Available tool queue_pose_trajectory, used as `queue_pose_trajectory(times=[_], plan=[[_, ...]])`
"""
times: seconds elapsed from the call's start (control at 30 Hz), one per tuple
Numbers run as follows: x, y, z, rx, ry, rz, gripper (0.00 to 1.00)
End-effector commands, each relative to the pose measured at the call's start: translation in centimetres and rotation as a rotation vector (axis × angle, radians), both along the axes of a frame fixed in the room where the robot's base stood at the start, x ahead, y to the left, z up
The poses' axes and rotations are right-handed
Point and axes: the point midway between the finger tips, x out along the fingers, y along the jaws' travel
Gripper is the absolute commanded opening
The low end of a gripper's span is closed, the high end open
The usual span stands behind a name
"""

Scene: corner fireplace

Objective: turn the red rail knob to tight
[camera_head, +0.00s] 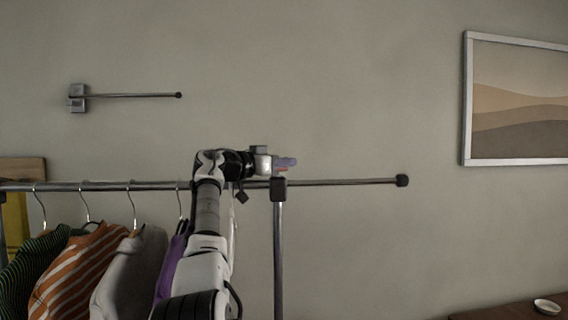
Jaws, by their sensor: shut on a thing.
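The fingers hide most of the knob. How far the knob is turned cannot be told. The metal rail (340,182) runs level behind my arm and ends in a dark cap at the right.
Several garments, including an orange striped one (72,272), hang on the rail at the left, close to my arm. A wall rod (130,95) is above. A framed picture (517,100) hangs at the right. A small dish (547,306) stands on a wooden top (505,312). The space right of the post is clear.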

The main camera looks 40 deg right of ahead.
Motion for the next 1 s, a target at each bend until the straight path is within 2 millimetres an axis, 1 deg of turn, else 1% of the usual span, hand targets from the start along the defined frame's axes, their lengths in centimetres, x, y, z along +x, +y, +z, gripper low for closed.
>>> queue_pose_trajectory(times=[0.07, 0.1, 0.23, 0.27, 0.53, 0.67, 0.77, 0.87, 1.0], plan=[[0.1, 0.1, -0.2, 0.003, 0.001, 0.001, 0.00], [0.1, 0.1, -0.2, 0.003, 0.001, 0.001, 0.17], [0.1, 0.0, -0.2, 0.003, 0.001, 0.000, 0.34], [0.1, 0.0, -0.2, 0.003, 0.001, -0.001, 0.36], [0.0, 0.0, -0.2, 0.003, 0.001, -0.002, 0.36], [0.0, 0.6, -0.4, 0.002, 0.000, -0.001, 0.36], [0.1, 1.7, -0.7, 0.002, -0.001, -0.001, 0.36], [0.2, 3.5, -0.8, 0.001, -0.002, 0.001, 0.36], [0.3, 6.7, -0.8, 0.001, -0.002, 0.002, 0.36]])
